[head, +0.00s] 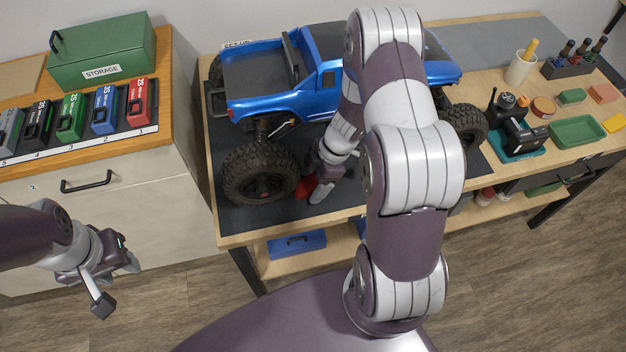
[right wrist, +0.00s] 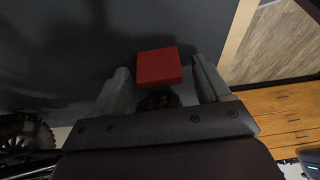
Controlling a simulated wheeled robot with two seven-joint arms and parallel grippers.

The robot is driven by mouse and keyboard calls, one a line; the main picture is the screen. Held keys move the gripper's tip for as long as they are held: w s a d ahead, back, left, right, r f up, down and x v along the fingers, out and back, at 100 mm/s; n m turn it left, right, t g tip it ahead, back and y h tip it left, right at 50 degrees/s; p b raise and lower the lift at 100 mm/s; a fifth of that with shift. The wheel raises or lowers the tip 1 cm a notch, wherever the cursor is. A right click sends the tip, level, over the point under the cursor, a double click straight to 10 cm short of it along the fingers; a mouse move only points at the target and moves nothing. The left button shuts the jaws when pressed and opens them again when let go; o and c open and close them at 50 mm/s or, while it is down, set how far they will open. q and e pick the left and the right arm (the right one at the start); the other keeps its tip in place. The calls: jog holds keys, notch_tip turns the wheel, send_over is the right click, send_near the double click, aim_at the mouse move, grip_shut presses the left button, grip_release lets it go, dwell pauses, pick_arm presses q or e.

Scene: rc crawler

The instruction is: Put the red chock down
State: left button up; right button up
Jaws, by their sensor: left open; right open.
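The red chock (head: 305,188) is on the dark mat (head: 238,218) beside the near left wheel (head: 260,173) of the blue crawler truck (head: 315,75). In the right wrist view the chock (right wrist: 158,67) lies between the fingertips of my right gripper (right wrist: 163,76), with a gap on each side. That gripper (head: 313,190) is open around it, and partly hides it in the head view. Whether the chock touches the tyre cannot be told. My left gripper (head: 118,284) is open and empty, in front of the cabinet.
A cabinet (head: 110,200) on the left carries a green storage box (head: 103,52) and a row of coloured packs. To the right, a green tray (head: 577,132), a cup (head: 519,68) and a black device (head: 516,128) stand on the bench. My right arm covers part of the truck.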

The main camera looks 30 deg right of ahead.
jog(key=p+v, duration=0.3)
jog(key=v, duration=0.8)
jog(key=shift+r, duration=0.35)
jog(key=shift+s+d, duration=0.1)
jog(key=shift+d, duration=0.05)
